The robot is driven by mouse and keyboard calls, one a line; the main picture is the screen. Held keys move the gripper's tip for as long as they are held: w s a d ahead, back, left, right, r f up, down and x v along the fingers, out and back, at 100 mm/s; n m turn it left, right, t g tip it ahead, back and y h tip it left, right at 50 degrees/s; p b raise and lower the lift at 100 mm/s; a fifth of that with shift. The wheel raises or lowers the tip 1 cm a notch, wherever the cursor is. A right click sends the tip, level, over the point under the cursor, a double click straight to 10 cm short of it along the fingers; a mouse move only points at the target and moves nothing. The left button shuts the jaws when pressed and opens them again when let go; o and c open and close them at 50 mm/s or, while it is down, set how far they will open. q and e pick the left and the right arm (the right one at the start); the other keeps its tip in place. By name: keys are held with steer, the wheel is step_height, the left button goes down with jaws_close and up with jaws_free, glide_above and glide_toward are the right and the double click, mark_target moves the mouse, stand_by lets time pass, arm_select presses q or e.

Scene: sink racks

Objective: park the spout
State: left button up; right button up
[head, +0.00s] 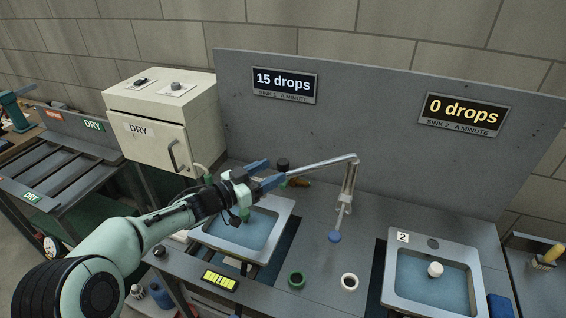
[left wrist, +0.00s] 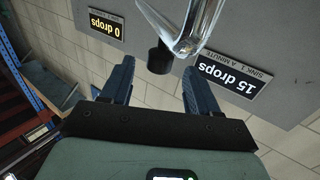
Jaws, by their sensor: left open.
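The chrome spout (head: 320,163) runs left from the top of a bent chrome post (head: 348,190) between the two sinks, towards sink 1 (head: 282,215). In the left wrist view, the spout (left wrist: 196,22) and a black cylinder (left wrist: 159,59) lie beyond and between the open fingers (left wrist: 158,78). I cannot tell whether they touch. My right gripper is not in view.
Sink 2 (head: 460,298) holds water and a white object (head: 435,269). Signs read "15 drops" (head: 284,82) and "0 drops" (head: 463,111). A cream cabinet (head: 150,110) stands left.

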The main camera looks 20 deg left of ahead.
mark_target(278, 168)
arm_select(q)
steer(key=x, duration=0.5)
steer(key=shift+p, duration=0.35)
steer(key=shift+s, duration=0.1)
jaws_close()
